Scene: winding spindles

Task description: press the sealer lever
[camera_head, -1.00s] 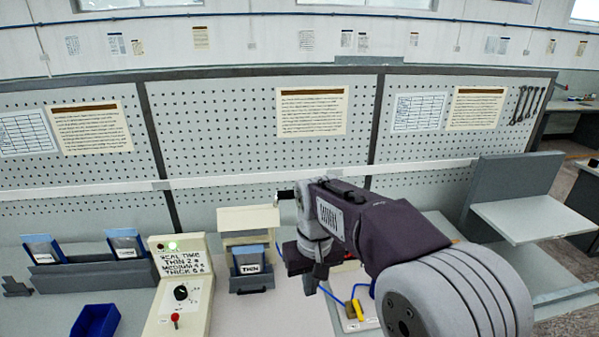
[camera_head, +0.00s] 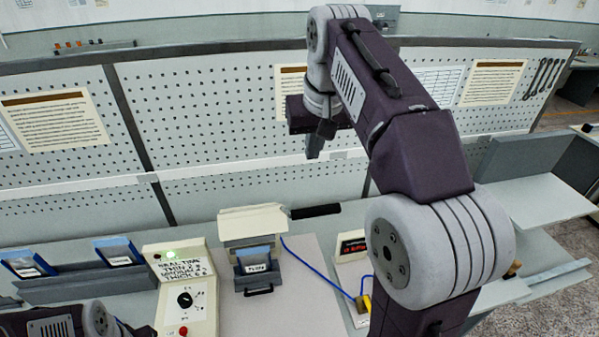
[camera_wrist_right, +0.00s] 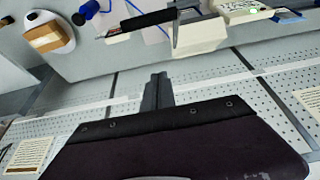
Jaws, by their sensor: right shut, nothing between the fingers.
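The cream sealer (camera_head: 252,226) stands on the bench with its black lever (camera_head: 315,211) sticking out to the right, close to level. A blue pouch with a label (camera_head: 256,263) sits in a grey holder at its front. My right gripper (camera_head: 314,150) is shut and empty, pointing down above the lever and apart from it. In the right wrist view the shut fingers (camera_wrist_right: 157,88) show below the lever (camera_wrist_right: 150,22) and the sealer (camera_wrist_right: 200,36) in the picture, with a gap between. My left arm shows at the lower left; its fingertips cannot be made out.
A cream control box (camera_head: 187,290) with a green light, dial and red knob stands left of the sealer. A grey rack (camera_head: 85,288) holds blue pouches. A blue cable runs right towards a small display unit (camera_head: 352,246). A pegboard (camera_head: 220,130) stands behind.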

